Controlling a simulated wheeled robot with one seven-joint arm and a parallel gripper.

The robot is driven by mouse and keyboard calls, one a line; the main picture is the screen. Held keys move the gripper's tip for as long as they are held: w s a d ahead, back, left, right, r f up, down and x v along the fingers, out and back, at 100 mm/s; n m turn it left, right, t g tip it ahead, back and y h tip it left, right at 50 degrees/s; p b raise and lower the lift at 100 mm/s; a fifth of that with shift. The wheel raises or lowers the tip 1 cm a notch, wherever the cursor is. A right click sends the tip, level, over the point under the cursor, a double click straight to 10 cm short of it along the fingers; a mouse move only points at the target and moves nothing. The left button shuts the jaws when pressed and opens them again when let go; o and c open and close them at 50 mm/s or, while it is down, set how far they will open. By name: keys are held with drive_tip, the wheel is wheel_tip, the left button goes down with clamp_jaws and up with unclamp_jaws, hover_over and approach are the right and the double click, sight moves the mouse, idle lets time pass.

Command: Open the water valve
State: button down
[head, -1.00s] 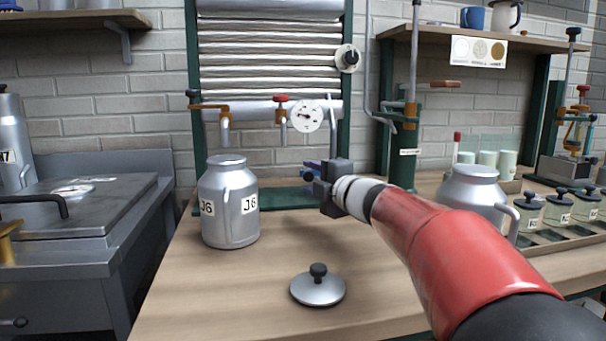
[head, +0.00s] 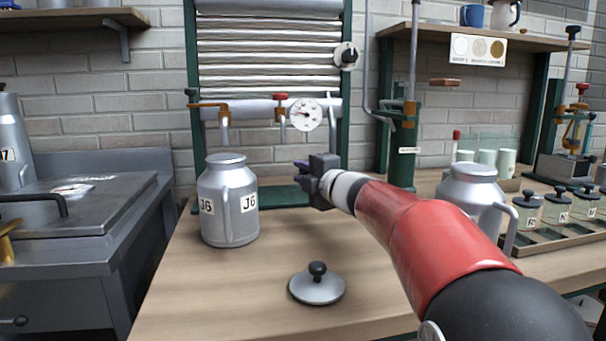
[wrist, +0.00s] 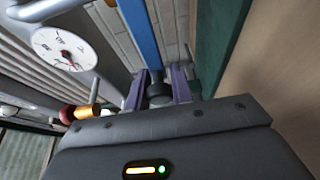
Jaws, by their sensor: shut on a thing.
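In the wrist view, a blue bar (wrist: 140,30), which looks like a lever, runs down from the top edge to a dark round end (wrist: 158,92) between my purple fingers. My gripper (wrist: 158,84) is shut on that dark end. In the head view, my gripper (head: 302,169) is in front of the rack's lower right part, below the white round gauge (head: 305,114). The blue lever is mostly hidden there by the gripper, and its pivot cannot be made out. The gauge also shows in the wrist view (wrist: 64,48).
A loose lid (head: 317,284) lies nearer on the bench. A brass tap (head: 210,105) and a red-handled tap (head: 281,110) hang on the rack's pipe. Another can (head: 470,190) and a jar tray (head: 565,240) are right.

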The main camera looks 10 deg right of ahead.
sight(334, 128)
drive_tip(key=shift+r, duration=0.1)
drive_tip(key=r+m, duration=0.1)
drive_tip(key=r+m+t, duration=0.1)
drive_tip(key=m, duration=0.2)
drive_tip(key=shift+d+r+t, duration=0.3)
drive_tip(key=shift+r, duration=0.1)
drive_tip(key=shift+d+r+m+t+h+b, duration=0.7)
drive_tip(key=shift+d+m+h, duration=0.5)
drive_tip(key=shift+m, duration=1.85)
drive_tip(key=shift+d+r+m+t+h+b, duration=0.6)
drive_tip(key=shift+d+r+m+h, duration=0.6)
drive_tip(key=shift+m, duration=1.9)
drive_tip(key=shift+d+r+m+t+h+b, duration=0.55)
drive_tip(key=shift+d+m+t+h, duration=0.6)
drive_tip(key=shift+m, duration=1.9)
drive_tip(key=shift+d+g, duration=0.3)
drive_tip(key=shift+g, duration=0.05)
drive_tip(key=c, duration=1.2)
unclamp_jaws()
drive_tip(key=shift+c, duration=0.2)
